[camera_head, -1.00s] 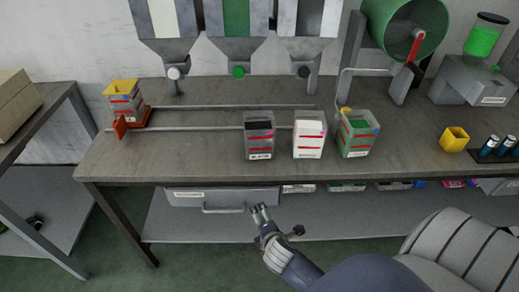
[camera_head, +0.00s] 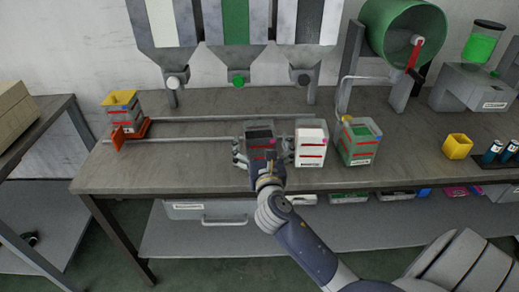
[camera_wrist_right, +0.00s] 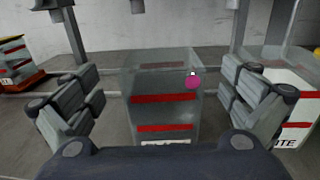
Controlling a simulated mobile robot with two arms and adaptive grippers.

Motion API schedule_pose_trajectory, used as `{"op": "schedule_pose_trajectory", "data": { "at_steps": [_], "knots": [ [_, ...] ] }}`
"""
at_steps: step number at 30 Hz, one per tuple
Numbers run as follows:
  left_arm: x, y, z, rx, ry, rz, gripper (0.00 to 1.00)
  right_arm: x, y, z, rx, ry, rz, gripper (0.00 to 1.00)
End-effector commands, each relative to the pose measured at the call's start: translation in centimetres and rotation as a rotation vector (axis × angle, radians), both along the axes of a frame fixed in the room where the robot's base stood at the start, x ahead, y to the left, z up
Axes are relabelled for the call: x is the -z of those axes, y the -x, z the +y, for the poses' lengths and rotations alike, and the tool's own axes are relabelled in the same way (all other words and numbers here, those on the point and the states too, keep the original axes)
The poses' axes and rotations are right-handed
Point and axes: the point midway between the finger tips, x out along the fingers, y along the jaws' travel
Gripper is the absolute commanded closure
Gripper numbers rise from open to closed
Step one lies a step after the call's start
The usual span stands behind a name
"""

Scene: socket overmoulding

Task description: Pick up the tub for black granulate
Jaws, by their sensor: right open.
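The tub for black granulate (camera_head: 259,135) stands upright on the workbench, a clear grey tub with dark contents and red stripes. My right gripper (camera_head: 265,155) is open in front of it, with a finger at each side of the tub. In the right wrist view the tub (camera_wrist_right: 166,107) shows between the open fingers of the gripper (camera_wrist_right: 160,100), with gaps visible on both sides. A pink round mark is near its upper right edge. The gripper hides the tub's lower part in the head view. My left gripper is not in view.
The white tub (camera_head: 311,150) stands close on the right, near my right finger, with the green tub (camera_head: 358,155) beyond it. A rail (camera_head: 190,139) runs to the left. A stacked tub with a yellow funnel (camera_head: 119,98) is at far left. Hoppers (camera_head: 238,55) hang behind.

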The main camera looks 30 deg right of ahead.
Motion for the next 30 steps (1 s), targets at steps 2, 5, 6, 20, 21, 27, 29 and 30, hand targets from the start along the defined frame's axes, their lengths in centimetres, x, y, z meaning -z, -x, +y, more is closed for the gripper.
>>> {"op": "schedule_pose_trajectory", "data": {
  "at_steps": [2,5,6,20,21,27,29,30],
  "knots": [
    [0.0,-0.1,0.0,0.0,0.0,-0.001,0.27,0.0,-0.4,-0.3,0.0,0.0,0.0,0.0],
    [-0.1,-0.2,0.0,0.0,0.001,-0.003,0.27,0.0,-1.2,-0.7,0.0,-0.002,-0.001,0.0],
    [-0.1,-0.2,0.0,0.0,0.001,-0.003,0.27,0.0,-1.7,-1.0,0.0,-0.002,-0.001,0.0],
    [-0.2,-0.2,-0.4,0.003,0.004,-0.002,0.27,0.2,-5.0,-2.7,-0.001,-0.003,0.001,0.0],
    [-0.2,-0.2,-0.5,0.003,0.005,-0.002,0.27,0.2,-5.0,-2.7,-0.001,-0.003,0.001,0.0],
    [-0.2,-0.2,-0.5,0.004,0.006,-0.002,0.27,0.2,-5.0,-2.7,-0.001,-0.003,0.001,0.39],
    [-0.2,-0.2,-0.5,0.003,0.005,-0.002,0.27,0.2,-4.9,-2.7,-0.001,-0.003,0.001,0.52],
    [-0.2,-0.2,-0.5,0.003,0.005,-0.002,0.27,0.2,-4.9,-2.7,-0.001,-0.003,0.001,0.61]
  ]
}}
